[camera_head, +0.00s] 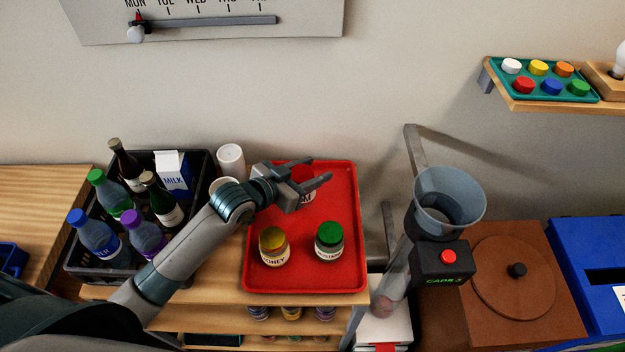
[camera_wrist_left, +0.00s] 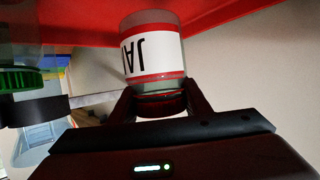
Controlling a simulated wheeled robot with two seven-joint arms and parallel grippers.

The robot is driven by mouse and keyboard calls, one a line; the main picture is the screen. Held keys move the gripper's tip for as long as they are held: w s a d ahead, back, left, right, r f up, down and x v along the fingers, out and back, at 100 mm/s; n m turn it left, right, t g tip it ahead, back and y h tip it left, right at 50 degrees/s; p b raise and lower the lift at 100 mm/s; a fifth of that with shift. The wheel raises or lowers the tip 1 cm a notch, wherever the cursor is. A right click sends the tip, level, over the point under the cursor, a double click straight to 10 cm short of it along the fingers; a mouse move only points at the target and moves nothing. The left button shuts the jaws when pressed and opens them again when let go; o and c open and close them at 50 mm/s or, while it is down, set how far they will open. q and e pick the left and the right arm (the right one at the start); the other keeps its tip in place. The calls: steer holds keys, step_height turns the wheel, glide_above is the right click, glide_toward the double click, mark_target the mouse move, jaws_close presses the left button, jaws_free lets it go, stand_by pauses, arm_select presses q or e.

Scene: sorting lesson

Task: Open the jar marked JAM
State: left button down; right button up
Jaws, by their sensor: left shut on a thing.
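The JAM jar (camera_head: 308,199) stands at the back of the red tray (camera_head: 341,276), partly hidden behind my left gripper (camera_head: 315,181). In the left wrist view the jar (camera_wrist_left: 152,50) appears upside down, with a white, red-edged label reading "JA". My left gripper (camera_wrist_left: 160,103) is shut on its red lid (camera_wrist_left: 158,97), with a finger on each side. The lid appears to sit on the jar; I cannot tell whether it is loose. My right gripper is not in view.
A yellow-lidded HONEY jar (camera_head: 274,247) and a green-lidded jar (camera_head: 329,240) stand in front on the tray. A black crate of bottles (camera_head: 190,240) is left, white cups (camera_head: 231,160) behind. A funnel (camera_head: 449,200) and CAPS box (camera_head: 443,265) stand right.

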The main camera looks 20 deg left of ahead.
arm_select(q)
step_height(320, 180, down, 3)
steer(key=shift+f+p, duration=0.15)
steer(key=shift+p, duration=0.35)
steer(key=shift+f, duration=0.3)
steer(key=shift+f, duration=0.1)
steer(key=c, duration=1)
jaws_free()
steer(key=shift+s, duration=0.1)
steer(key=shift+b+v, duration=1.15)
steer(key=shift+v, duration=4.85)
